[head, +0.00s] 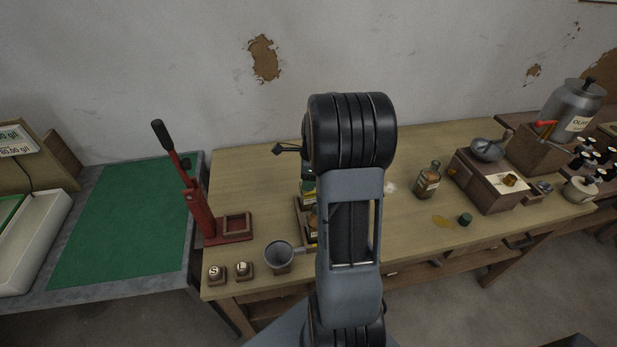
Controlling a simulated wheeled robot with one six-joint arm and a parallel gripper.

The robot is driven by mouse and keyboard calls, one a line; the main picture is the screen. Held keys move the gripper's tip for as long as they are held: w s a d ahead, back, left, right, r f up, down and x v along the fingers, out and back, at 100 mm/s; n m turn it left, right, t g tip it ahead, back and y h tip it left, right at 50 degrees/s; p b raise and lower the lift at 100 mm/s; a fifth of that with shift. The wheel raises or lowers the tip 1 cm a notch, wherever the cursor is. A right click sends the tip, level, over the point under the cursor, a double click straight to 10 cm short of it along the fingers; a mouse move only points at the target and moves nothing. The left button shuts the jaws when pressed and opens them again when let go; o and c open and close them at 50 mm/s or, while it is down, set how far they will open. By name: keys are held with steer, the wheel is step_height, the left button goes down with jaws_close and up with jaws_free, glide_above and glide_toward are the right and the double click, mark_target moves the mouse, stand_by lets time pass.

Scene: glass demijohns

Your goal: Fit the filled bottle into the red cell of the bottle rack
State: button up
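Parts of bottles show there, one with a green top (308,187) and an amber one (313,221). I cannot see a red cell or tell which cells are filled. My gripper is hidden behind my arm. A small dark part juts out left of my arm's upper joint; I cannot tell what it is.
A red lever press (199,212) stands at the bench's left, with a metal funnel (280,254) and two lettered blocks (243,270) in front. A green cap (465,219) lies near a yellow spill (442,221). A wooden box (487,190) stands further right. The back of the bench (250,170) is clear.

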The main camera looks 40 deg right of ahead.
step_height(320, 180, up, 12)
steer(key=s+a+n+t, duration=0.1)
steer(key=s+a+n, duration=0.3)
steer(key=a+n, duration=0.3)
steer(key=s+a+n+t, duration=0.1)
steer(key=s+a+n, duration=0.3)
steer(key=n, duration=0.6)
steer(key=s+a+n+t+h, duration=0.1)
steer(key=s+a+n, duration=0.3)
steer(key=a+n, duration=0.4)
steer(key=shift+s+a+n, duration=0.15)
steer(key=shift+a+n, duration=0.15)
steer(key=shift+a, duration=0.5)
steer(key=shift+c, duration=0.5)
